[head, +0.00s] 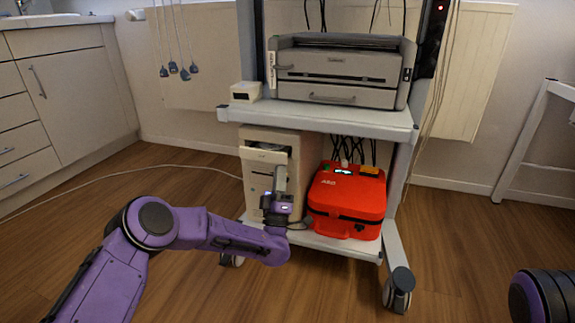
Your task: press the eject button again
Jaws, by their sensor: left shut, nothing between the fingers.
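A beige computer tower (254,196) stands upright on the lower shelf of a grey cart. A drive tray (263,156) appears to stick out near the top of its front. My left gripper (280,171) is shut and empty, pointing up in front of the tower's right part, just below and right of the tray. I cannot tell whether it touches the tower. The eject button cannot be made out; it is too small or hidden behind the gripper. My right gripper is out of view; only a dark purple part of my right arm shows at the lower right.
A red AED case (345,203) stands close to the right of the left gripper. A grey printer (338,75) and a small cream box (246,91) sit on the upper shelf (316,117). A pale cable crosses the wooden floor at left.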

